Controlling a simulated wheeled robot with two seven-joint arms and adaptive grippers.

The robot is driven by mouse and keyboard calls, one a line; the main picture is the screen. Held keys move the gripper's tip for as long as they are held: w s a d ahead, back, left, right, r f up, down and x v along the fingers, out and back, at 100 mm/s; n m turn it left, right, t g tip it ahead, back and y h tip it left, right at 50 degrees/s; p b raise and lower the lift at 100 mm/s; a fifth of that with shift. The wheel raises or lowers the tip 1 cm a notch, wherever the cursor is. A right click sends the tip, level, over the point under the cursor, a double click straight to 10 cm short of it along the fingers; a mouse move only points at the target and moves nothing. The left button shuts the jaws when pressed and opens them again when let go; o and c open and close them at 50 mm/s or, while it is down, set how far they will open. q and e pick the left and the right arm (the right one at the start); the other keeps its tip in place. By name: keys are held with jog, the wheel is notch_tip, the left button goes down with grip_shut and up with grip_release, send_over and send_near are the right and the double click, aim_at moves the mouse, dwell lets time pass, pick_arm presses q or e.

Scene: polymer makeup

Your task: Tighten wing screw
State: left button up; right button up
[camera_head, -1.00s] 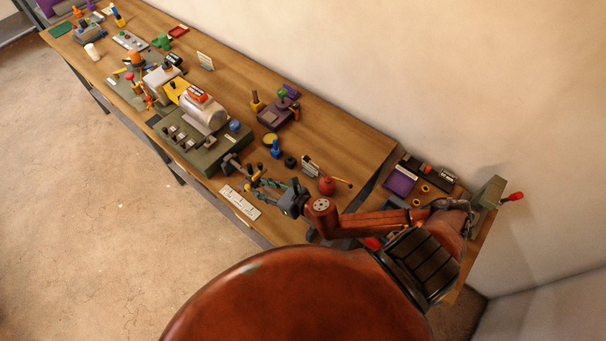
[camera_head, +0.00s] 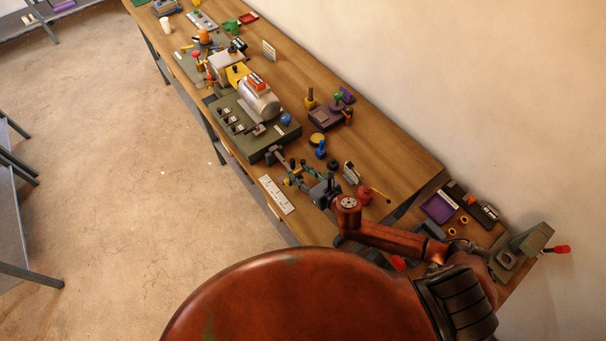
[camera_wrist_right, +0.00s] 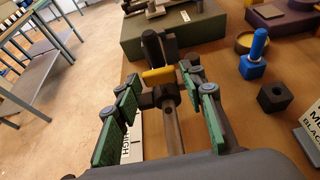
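In the right wrist view, a yellow wing-shaped piece (camera_wrist_right: 158,76), apparently the wing screw, sits by a dark upright post and a grey rod (camera_wrist_right: 173,125). My right gripper (camera_wrist_right: 160,85) has green-padded fingers spread on both sides of it. The fingers look open, with a gap to the yellow piece; exact contact is hard to tell. In the head view my right gripper (camera_head: 298,178) is at the bench's front edge, beside a white card (camera_head: 277,195). The wing screw is too small to make out clearly there. My left gripper is not in view.
A green machine base (camera_head: 255,140) with a silver cylinder (camera_head: 262,103) stands just beyond. A blue peg (camera_wrist_right: 256,50) and a black block (camera_wrist_right: 274,97) stand right of the gripper. A red ball (camera_head: 364,195) is close to my arm. Open floor lies left.

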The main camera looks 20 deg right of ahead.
jog(key=shift+c, duration=0.2)
jog(key=c, duration=0.3)
jog(key=shift+d, duration=0.1)
jog(key=c, duration=0.5)
jog(key=shift+c, duration=0.2)
